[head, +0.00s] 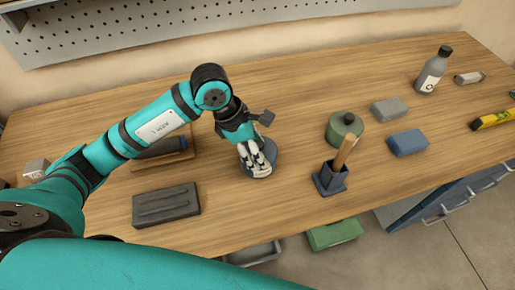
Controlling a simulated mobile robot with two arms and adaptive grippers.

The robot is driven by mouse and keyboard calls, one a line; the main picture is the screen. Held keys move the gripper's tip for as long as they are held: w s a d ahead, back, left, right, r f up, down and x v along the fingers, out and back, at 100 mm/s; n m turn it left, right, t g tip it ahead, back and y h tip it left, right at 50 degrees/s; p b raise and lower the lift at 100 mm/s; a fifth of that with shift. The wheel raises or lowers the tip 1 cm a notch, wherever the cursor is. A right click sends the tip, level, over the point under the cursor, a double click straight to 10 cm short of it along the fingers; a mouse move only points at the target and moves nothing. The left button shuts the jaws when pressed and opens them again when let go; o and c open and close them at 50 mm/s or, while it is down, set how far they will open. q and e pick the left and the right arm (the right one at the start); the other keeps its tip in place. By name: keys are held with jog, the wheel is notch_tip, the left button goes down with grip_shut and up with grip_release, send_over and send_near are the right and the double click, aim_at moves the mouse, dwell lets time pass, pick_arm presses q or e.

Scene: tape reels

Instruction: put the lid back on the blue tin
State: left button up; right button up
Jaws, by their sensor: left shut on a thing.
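The blue tin (272,157) is a round, dark blue-grey shape on the workbench, near the middle of the head view. My left gripper (258,167) reaches down over it from above, fingers pointing at its top. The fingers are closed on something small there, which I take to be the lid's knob. The fingers cover most of the top, so I cannot tell where the lid ends and the tin begins, or whether the lid is seated. My right gripper is not in view.
A green lidded tin (343,128) and a dark holder (330,181) with a wooden-handled tool stand to the right. A dark grooved block (166,204) lies left. Grey (389,109) and blue (407,142) blocks and a bottle (433,72) are farther right. Bare wood lies behind the gripper.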

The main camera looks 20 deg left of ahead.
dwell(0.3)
pick_arm(q)
jog(key=o, duration=1.6)
jog(key=shift+c, duration=0.2)
jog(key=shift+r, duration=0.15)
jog(key=shift+r+p, duration=1.85)
jog(key=shift+r, duration=1.55)
grip_shut()
jog(key=shift+f, duration=0.15)
